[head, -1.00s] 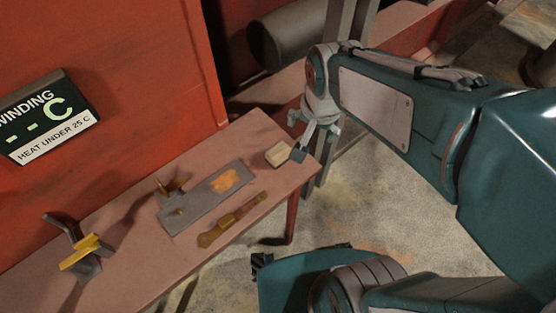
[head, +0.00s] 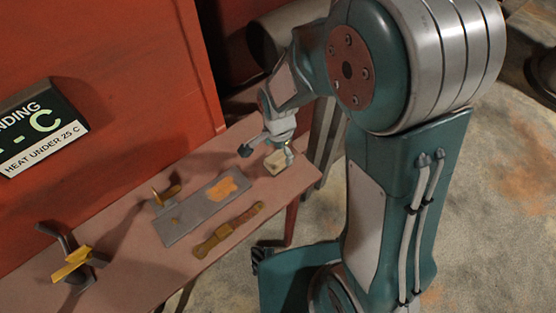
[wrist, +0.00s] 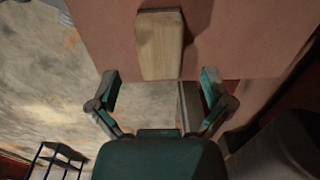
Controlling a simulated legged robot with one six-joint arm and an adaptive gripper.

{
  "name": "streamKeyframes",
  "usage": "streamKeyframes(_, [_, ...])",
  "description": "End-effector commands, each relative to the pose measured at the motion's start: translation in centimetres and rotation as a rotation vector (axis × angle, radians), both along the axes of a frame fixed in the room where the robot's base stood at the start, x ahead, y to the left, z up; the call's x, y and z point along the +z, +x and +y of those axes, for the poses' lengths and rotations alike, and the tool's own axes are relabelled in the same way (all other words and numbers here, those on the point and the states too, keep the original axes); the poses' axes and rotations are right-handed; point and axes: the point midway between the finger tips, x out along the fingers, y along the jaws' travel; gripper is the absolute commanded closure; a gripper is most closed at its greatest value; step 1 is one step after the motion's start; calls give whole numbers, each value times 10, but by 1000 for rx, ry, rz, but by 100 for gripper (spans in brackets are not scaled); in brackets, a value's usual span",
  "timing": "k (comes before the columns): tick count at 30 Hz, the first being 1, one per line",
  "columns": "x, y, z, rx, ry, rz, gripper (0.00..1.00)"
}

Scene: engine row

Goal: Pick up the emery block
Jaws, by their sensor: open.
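The emery block (head: 276,163) is a small pale tan block lying near the right end of the bench top. In the wrist view the block (wrist: 160,45) lies flat near the bench edge, ahead of the fingertips and roughly centred between them. My gripper (head: 266,148) is over the block in the head view, pointing down. In the wrist view my gripper (wrist: 160,85) has its two fingers spread wide with nothing between them. I cannot tell the exact height of the fingers above the block.
On the bench (head: 130,230) lie a grey plate (head: 190,218) with an orange patch, a brown brush-like tool (head: 228,231) and a yellow-and-grey clamp-like item (head: 75,265). A red wall with a sign (head: 40,128) stands behind. The bench around the block is mostly clear.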

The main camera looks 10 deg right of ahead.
Motion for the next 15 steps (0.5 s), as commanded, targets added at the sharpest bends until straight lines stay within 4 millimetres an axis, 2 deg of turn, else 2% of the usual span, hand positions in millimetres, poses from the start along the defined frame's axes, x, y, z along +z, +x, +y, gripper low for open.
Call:
streamKeyframes(9, [-43,-1,1,1,-1,4,0])
streamKeyframes(15, [-52,0,0,1,1,-1,0])
